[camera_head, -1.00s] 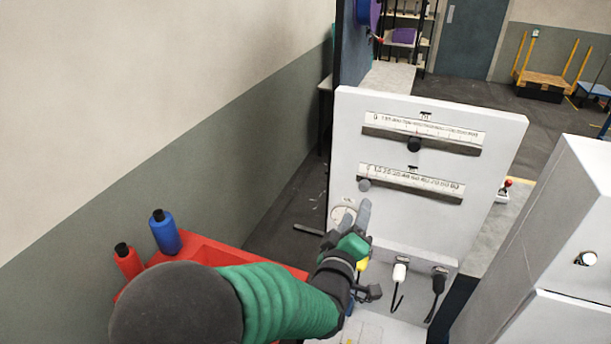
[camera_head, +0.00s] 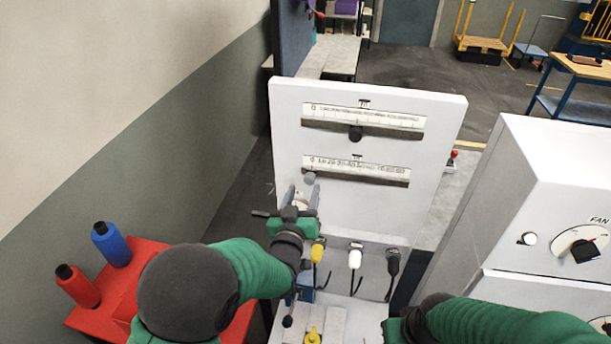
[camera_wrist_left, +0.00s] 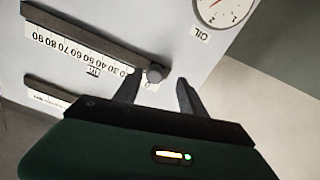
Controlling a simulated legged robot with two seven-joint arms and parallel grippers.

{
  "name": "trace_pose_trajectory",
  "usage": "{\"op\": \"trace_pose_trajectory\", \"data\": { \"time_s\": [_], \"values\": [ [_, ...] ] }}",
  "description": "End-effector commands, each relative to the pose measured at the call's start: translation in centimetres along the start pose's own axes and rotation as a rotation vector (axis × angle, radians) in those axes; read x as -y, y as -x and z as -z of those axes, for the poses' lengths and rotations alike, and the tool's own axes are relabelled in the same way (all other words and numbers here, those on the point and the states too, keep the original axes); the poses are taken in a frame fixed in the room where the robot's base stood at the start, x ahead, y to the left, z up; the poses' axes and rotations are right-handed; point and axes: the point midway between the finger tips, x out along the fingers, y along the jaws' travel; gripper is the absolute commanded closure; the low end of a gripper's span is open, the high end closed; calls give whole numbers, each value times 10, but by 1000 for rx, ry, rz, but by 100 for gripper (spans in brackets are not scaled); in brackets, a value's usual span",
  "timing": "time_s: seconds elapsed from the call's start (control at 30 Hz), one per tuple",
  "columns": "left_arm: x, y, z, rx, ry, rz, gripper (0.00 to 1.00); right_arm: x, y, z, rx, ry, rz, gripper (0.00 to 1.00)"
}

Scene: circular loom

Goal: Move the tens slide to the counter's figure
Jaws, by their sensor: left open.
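The white panel (camera_head: 290,130) carries two slides. The lower one is the tens slide (camera_head: 360,170), with a scale in tens; its grey knob (camera_head: 309,178) stands at the left end, by the 0. In the left wrist view the knob (camera_wrist_left: 155,73) appears between the tips of my open left gripper (camera_wrist_left: 157,85), slightly beyond them; I cannot tell whether they touch it. In the head view my left gripper (camera_head: 303,190) is just below the knob. The upper slide's black knob (camera_head: 355,132) is near mid-track. I see no counter. My right arm enters at lower right, its gripper not visible.
Yellow, white and black handles (camera_head: 355,257) stick out below the panel. A dial marked OIL (camera_wrist_left: 220,8) is beside the slide in the wrist view.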

Motion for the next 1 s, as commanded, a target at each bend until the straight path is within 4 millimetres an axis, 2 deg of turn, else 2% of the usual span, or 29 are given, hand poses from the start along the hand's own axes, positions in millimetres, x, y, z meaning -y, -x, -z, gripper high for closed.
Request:
{"op": "trace_pose_trajectory", "data": {
  "time_s": [0.03, 0.2, 0.53, 0.9, 1.0],
  "values": [
    [-2, -11, 4, 0, 0, -1, 52, 0, 8, 2, 0, 0, 0, 100],
    [-1, -34, 3, -1, 0, -2, 52, 0, 15, 4, 0, 0, 0, 100],
    [2, -41, 1, -1, 2, -1, 52, 0, 15, 3, 0, 0, 0, 100],
    [1, -40, 0, -1, 1, 1, 100, 0, 15, 3, 0, 0, 0, 100],
    [1, -41, 0, 0, 1, 1, 100, 0, 15, 3, 0, 0, 0, 100]
  ]
}}
